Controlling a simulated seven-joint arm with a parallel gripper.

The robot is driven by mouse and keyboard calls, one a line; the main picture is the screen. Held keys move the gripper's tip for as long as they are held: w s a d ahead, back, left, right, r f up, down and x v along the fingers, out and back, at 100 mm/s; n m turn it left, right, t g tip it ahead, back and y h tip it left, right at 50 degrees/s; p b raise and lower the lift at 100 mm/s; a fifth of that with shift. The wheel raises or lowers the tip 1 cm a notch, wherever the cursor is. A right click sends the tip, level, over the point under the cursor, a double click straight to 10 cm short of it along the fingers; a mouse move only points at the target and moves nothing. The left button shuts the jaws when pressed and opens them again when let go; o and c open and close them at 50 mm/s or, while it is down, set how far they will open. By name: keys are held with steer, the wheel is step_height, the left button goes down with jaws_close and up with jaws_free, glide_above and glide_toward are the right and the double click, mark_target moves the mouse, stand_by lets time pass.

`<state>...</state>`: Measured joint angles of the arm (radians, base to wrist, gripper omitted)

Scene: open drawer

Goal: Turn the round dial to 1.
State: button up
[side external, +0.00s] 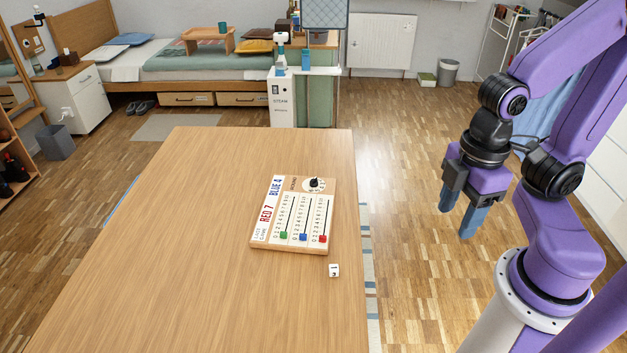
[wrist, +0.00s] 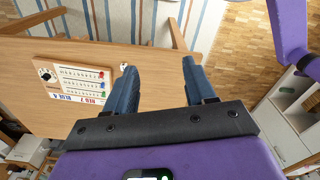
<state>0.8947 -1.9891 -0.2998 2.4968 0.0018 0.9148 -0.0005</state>
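The round dial (side external: 315,183) is a small black knob on a white numbered face, at the far right corner of a wooden board (side external: 252,241). It also shows in the wrist view (wrist: 46,75), at the board's left end. The digit it points to is too small to read. My gripper (side external: 455,222) is open and empty, off the table's right side and well apart from the board. In the wrist view its two blue fingers (wrist: 158,85) stand wide apart with nothing between them.
The board has three sliders with green (side external: 284,235), blue (side external: 303,237) and red (side external: 322,239) knobs, beside "RED 7" and "BLUE 4" labels. A white die (side external: 334,270) lies near the board on the table (side external: 190,290). The rest of the tabletop is clear.

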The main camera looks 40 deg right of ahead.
steer(key=w+a+m, duration=0.3)
steer(key=w, duration=1.1)
steer(key=w+a+m, duration=0.2)
steer(key=w+a, duration=0.1)
steer(key=w, duration=1.2)
steer(key=m, duration=0.6)
glide_above(314, 179)
step_height(314, 179, down, 11)
step_height(314, 179, down, 16)
steer(key=shift+d+f, duration=0.1)
steer(key=shift+f, duration=0.1)
jaws_close()
steer(key=shift+n, duration=0.3)
